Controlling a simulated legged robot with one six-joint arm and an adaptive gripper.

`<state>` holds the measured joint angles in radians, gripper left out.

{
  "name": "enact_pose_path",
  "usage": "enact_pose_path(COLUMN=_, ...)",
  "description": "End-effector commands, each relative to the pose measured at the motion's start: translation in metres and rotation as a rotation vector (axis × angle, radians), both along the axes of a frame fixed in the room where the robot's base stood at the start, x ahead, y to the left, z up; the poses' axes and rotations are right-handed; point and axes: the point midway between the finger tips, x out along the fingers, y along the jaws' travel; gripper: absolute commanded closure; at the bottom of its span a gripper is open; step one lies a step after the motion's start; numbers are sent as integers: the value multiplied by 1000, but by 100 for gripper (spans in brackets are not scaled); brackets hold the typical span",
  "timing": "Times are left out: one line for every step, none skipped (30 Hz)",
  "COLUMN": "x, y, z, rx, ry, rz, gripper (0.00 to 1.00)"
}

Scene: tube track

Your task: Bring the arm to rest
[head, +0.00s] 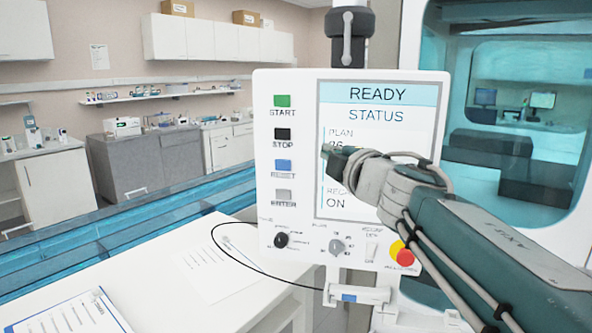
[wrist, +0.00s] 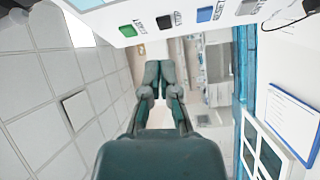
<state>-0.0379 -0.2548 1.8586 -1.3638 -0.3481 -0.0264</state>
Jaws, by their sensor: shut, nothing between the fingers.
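My arm (head: 500,250) reaches in from the lower right in the head view. My gripper (head: 328,150) is in front of the control panel (head: 262,180), over the left part of its screen (head: 380,95) and covering some of the text. The screen reads READY and STATUS. In the wrist view my gripper (wrist: 159,68) is shut, its two fingers together with nothing between them. The panel's lettered edge (wrist: 150,28) lies along the top there, beyond the fingertips. I cannot tell how far the gripper is from the panel.
Green, black, blue and grey buttons line the panel's left side, with a red emergency knob (head: 405,257) low right. A white table (head: 130,268) with papers and a blue clipboard (head: 75,315) stands lower left. A teal-windowed cabinet (head: 515,110) stands right. Lab benches are behind.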

Motion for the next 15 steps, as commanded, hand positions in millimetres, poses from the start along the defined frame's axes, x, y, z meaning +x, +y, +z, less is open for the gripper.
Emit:
enact_pose_path(x=-8, y=-16, z=-5, rx=80, ry=29, rz=-81, gripper=100)
enact_pose_path(x=-13, y=-27, z=-11, rx=134, ry=54, rz=-133, gripper=100)
enact_pose_path(x=-19, y=-41, z=-20, rx=205, ry=90, rz=-204, gripper=100)
enact_pose_path(x=-25, y=-51, z=-28, rx=257, ry=120, rz=-254, gripper=100)
enact_pose_path(x=-31, y=-61, z=-37, rx=308, ry=152, rz=-306, gripper=100)
enact_pose_path(x=-41, y=-74, z=-51, rx=376, ry=199, rz=-371, gripper=100)
enact_pose_path(x=-48, y=-82, z=-63, rx=426, ry=237, rz=-420, gripper=100)
enact_pose_path(x=-57, y=-89, z=-75, rx=476, ry=276, rz=-467, gripper=100)
enact_pose_path(x=-69, y=-98, z=-93, rx=539, ry=334, rz=-529, gripper=100)
enact_pose_path(x=-79, y=-104, z=-107, rx=586, ry=380, rz=-575, gripper=100)
enact_pose_path(x=-89, y=-109, z=-122, rx=633, ry=428, rz=-619, gripper=100)
enact_pose_path(x=-104, y=-114, z=-142, rx=692, ry=495, rz=-676, gripper=100)
enact_pose_path(x=-116, y=-116, z=-157, rx=736, ry=548, rz=-716, gripper=100)
enact_pose_path(x=-128, y=-117, z=-173, rx=779, ry=604, rz=-756, gripper=100)
enact_pose_path(x=-145, y=-117, z=-193, rx=832, ry=678, rz=-805, gripper=100)
